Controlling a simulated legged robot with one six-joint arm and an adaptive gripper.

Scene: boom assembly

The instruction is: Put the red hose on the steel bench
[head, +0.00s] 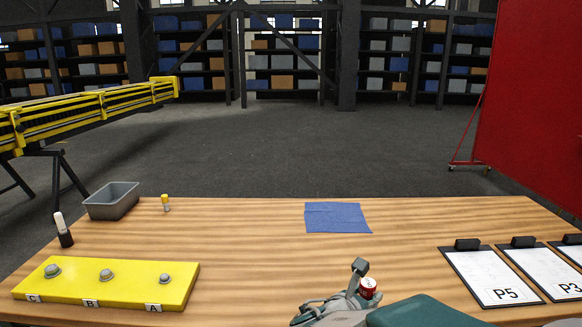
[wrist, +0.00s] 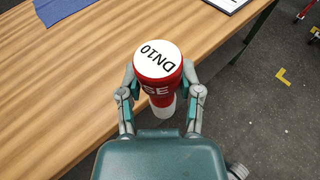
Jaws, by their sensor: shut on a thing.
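The red hose piece (wrist: 153,88) is a red cylinder with a white end marked "DN10" and white lettering on its side. A white part shows at its lower end. My gripper (wrist: 159,72) is shut on it, one finger on each side. In the head view a small part of the red hose (head: 368,286) shows beside my gripper (head: 350,290), low in the picture over the near side of the wooden table. I cannot tell its height above the table. No steel bench can be made out in either view.
The wooden table (head: 240,235) holds a yellow block (head: 130,290) with several knobs, a grey bin (head: 112,201), a blue cloth (head: 337,217) and clipboards (head: 490,277). A yellow boom (head: 90,102) stands at left, a red screen (head: 530,100) at right. The table's middle is clear.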

